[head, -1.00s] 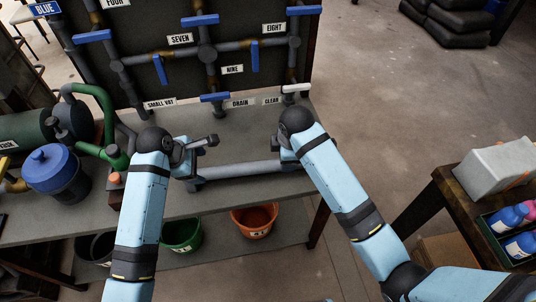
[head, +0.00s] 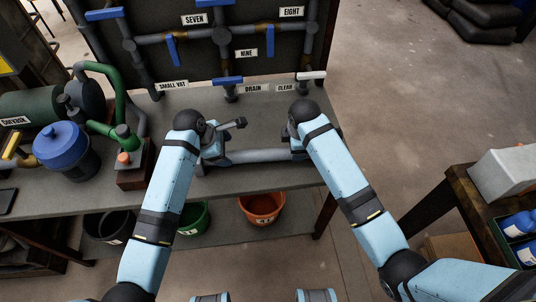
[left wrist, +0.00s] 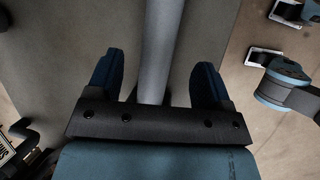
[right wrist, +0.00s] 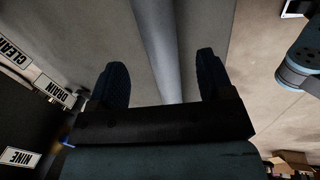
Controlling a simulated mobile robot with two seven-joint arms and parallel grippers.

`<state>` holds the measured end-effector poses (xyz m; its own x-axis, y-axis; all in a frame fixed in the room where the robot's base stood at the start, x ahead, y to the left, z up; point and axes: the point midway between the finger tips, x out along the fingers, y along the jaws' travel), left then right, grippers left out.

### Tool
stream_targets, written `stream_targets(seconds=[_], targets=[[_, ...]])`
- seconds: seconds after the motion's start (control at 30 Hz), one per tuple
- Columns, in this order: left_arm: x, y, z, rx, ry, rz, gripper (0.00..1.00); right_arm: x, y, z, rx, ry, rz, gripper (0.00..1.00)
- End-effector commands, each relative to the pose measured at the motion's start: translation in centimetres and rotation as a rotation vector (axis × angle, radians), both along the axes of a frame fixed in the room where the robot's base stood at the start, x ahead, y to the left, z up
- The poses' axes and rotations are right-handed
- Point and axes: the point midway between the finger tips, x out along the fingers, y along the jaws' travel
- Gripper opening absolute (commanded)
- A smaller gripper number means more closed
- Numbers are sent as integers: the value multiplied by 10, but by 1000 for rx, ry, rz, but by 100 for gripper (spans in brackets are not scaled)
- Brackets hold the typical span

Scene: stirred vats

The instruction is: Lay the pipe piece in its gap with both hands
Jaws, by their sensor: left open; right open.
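The grey pipe piece (head: 258,156) lies crosswise on the bench top, near its front edge. My left gripper (head: 215,151) is open at the pipe's left part. My right gripper (head: 297,146) is open at its right part. In the left wrist view the pipe (left wrist: 161,50) runs between the spread blue fingers (left wrist: 160,85). In the right wrist view the pipe (right wrist: 161,45) also runs between the open fingers (right wrist: 164,78), nearer the right finger. Neither gripper is closed on it. I cannot make out the gap in the pipework (head: 223,38) behind the bench.
A blue-lidded vat (head: 64,150) and a green pipe (head: 122,135) stand on the bench at left. An orange bucket (head: 262,207) and a green bucket (head: 195,218) are below. A side table (head: 459,181) stands at right. The bench top behind the pipe is mostly clear.

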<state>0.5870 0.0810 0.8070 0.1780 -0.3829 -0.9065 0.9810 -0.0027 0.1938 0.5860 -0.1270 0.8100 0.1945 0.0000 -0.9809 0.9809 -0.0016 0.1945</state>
Motion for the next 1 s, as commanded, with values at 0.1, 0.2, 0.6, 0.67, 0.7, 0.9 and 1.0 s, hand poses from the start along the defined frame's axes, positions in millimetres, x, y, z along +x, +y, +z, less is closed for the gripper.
stream_targets(seconds=[0.1,0.2,0.6,0.67,0.7,0.9,1.0], targets=[[4,-9,-21,0,2,-1,74,4,0,-24,-1,3,-2,74],[7,-16,-37,1,2,-1,74,8,0,-40,-1,2,-2,74],[13,-27,-63,0,-1,0,74,14,0,-68,0,-1,0,74],[13,-27,-63,0,-1,0,74,14,0,-68,0,-1,0,74],[13,-27,-63,0,-1,0,74,14,0,-68,0,-1,0,74],[13,-27,-63,0,-1,0,55,14,0,-68,0,-1,-1,55],[13,-27,-63,0,-1,0,32,14,0,-68,0,-1,-1,32]])
